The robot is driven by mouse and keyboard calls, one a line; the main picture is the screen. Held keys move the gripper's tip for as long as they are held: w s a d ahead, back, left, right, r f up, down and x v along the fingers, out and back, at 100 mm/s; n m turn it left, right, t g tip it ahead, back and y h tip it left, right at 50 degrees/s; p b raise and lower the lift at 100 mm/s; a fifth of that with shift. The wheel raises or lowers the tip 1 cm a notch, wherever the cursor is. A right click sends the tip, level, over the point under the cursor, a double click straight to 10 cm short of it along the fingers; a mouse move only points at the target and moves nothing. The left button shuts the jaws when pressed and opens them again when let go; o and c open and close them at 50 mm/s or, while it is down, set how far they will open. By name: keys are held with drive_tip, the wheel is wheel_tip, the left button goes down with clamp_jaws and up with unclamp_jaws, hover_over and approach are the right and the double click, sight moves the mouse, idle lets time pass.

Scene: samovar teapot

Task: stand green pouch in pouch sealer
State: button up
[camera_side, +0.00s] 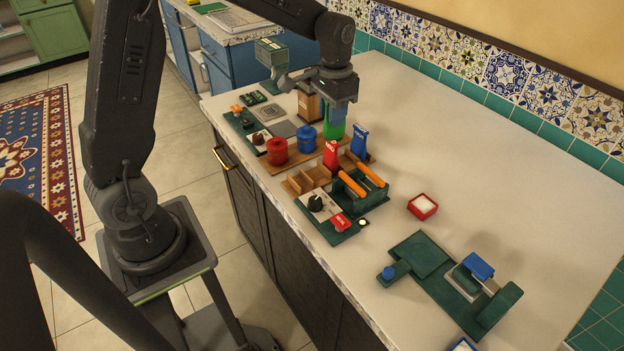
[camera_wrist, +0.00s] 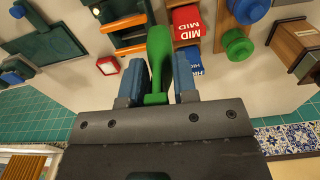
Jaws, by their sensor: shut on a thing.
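My gripper (camera_side: 337,118) is shut on the green pouch (camera_side: 334,133), with its blue fingers on either side of it. The wrist view shows the green pouch (camera_wrist: 158,62) between the fingers. A red pouch marked MID (camera_side: 331,156) stands just in front of it in the side view, and a blue pouch (camera_side: 359,142) stands to its right. I cannot tell whether the green pouch is clear of the surface below. A green device with two orange handles (camera_side: 362,190), which looks like the pouch sealer, stands in front; it shows in the wrist view too (camera_wrist: 128,30).
A wooden tray with compartments (camera_side: 296,184) lies left of the orange handles. A small red box (camera_side: 422,206) and a green machine with a blue block (camera_side: 478,267) are to the right. The counter's right rear is clear.

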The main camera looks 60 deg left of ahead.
drive_tip(key=s+a+f+n, duration=0.4)
drive_tip(key=s+a+n, duration=0.8)
drive_tip(key=n, duration=0.6)
drive_tip(key=shift+s+a+n, duration=0.2)
drive_tip(key=shift+s+n, duration=0.1)
drive_tip(key=shift+s, duration=0.6)
drive_tip(key=shift+w+d+f, duration=1.3)
drive_tip(key=shift+d+f, duration=0.15)
drive_tip(key=shift+f, duration=0.3)
drive_tip(key=shift+w+d+f, duration=1.25)
drive_tip(key=shift+d+f, duration=0.25)
drive_tip(key=shift+f, duration=0.3)
drive_tip(key=shift+w+d+f, duration=1.3)
drive_tip(key=shift+d+f, duration=0.15)
drive_tip(key=shift+f, duration=0.3)
drive_tip(key=shift+f, duration=0.15)
